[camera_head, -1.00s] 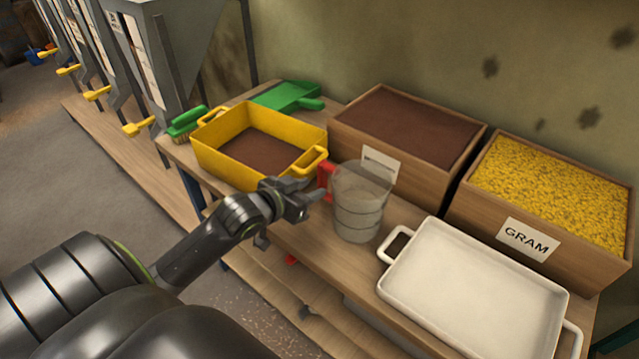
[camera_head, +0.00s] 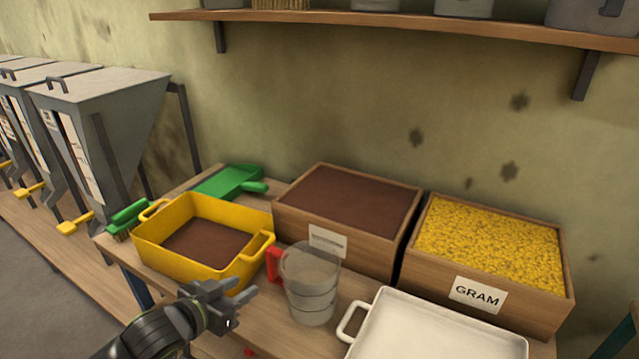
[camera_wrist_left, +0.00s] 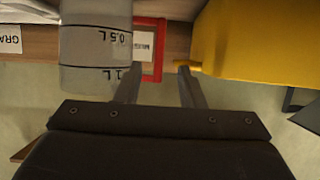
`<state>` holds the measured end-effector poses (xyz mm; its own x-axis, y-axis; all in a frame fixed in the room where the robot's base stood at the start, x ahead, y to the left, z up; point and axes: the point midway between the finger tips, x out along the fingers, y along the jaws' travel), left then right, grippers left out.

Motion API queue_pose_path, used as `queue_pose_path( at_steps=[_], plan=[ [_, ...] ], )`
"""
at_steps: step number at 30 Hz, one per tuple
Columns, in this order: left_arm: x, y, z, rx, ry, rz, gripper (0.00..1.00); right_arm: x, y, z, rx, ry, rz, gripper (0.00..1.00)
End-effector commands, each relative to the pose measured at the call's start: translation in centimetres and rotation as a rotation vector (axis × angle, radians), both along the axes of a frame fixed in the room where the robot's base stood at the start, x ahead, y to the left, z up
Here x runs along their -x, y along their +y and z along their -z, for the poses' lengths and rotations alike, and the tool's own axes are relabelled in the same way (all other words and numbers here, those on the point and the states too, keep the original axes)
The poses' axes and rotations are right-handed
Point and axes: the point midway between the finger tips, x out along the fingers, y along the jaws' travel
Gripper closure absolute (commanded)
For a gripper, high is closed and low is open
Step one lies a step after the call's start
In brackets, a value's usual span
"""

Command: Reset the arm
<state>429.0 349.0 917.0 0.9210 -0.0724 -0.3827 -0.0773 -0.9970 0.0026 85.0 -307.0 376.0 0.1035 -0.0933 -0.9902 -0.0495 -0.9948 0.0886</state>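My left gripper (camera_head: 243,302) is open and empty in front of the bench, just left of the clear measuring jug (camera_head: 312,288). The jug stands upright on the bench, with its red handle (camera_head: 274,266) toward the gripper. In the left wrist view my left gripper (camera_wrist_left: 161,72) shows two fingers spread apart. There the red handle (camera_wrist_left: 153,48) lies beyond the gap between them, and the jug (camera_wrist_left: 96,45) with its level marks is at left. My right gripper is in neither view.
A yellow tub (camera_head: 160,244) of brown material sits behind my gripper. Wooden boxes of brown material (camera_head: 385,255) and yellow grain (camera_head: 420,278) stand at the back. A white tray (camera_head: 435,335) is at right. A green dustpan (camera_head: 228,182) and brush (camera_head: 128,218) lie at left. A shelf (camera_head: 400,26) hangs above.

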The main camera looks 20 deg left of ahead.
Motion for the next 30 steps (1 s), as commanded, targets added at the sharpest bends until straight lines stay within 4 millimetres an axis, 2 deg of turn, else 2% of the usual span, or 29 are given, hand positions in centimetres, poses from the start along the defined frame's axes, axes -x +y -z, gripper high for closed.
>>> queue_pose_path(
  at_steps=[5,8,11,15,18,26,30],
  plan=[
    [0.3,0.0,0.4,-0.004,0.014,-0.009,0.65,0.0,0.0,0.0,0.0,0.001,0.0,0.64],
    [1.5,-0.1,2.0,-0.022,0.072,-0.043,0.65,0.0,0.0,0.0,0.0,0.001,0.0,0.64],
    [4.0,-0.3,4.9,-0.058,0.19,-0.099,0.65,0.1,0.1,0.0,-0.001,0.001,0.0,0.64],
    [8.9,-1.2,8.9,-0.107,0.406,-0.166,0.65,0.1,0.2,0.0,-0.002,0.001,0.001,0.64],
    [12.1,-2.0,10.8,-0.128,0.545,-0.189,0.65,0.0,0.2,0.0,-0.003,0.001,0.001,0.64],
    [19.7,-4.9,13.6,-0.127,0.862,-0.2,0.65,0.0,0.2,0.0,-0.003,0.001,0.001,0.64],
    [18.2,-4.1,17.4,-0.134,0.869,-0.195,0.65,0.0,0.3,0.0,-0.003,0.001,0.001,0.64]
  ],
)
